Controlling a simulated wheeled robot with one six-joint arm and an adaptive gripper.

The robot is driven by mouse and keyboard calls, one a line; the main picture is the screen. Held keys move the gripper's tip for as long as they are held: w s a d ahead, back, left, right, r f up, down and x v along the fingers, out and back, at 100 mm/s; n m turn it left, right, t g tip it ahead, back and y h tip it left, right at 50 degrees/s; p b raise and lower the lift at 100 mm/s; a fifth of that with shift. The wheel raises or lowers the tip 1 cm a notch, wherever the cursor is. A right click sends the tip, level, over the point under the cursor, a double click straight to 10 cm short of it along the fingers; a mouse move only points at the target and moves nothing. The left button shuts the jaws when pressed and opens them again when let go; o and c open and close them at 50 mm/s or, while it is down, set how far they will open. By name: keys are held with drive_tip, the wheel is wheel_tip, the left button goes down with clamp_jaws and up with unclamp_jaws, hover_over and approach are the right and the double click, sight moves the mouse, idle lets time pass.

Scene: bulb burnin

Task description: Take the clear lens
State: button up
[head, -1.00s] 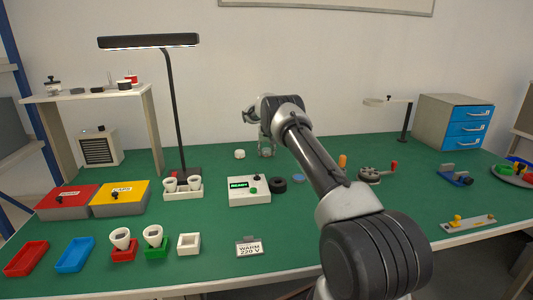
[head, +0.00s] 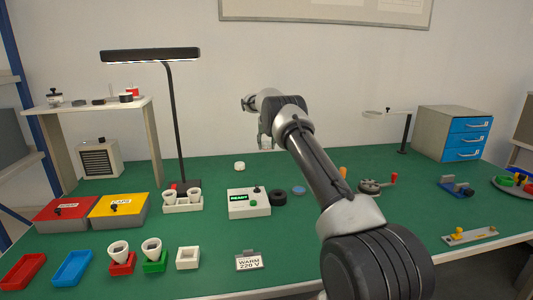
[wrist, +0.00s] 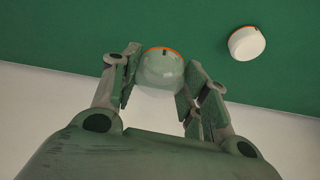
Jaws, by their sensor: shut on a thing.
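The clear lens (wrist: 160,68), a see-through dome with an orange rim, is between the two fingers of my gripper (wrist: 158,80) in the wrist view. The fingers are shut on its sides. In the head view my gripper (head: 265,140) is at the back of the green bench, near the wall; the lens is too small to make out clearly there. A white lens (wrist: 247,43) with an orange rim lies on the bench apart from the gripper, and it also shows in the head view (head: 239,166).
A tester box (head: 249,203) reading READY stands mid-bench, with a black ring (head: 278,197) and a blue disc (head: 299,190) beside it. The lamp (head: 173,120) stands to the left. A magnifier stand (head: 405,133) and blue drawers (head: 468,141) are at right.

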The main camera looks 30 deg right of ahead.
sight(267, 142)
drive_tip(key=shift+r, duration=2.2)
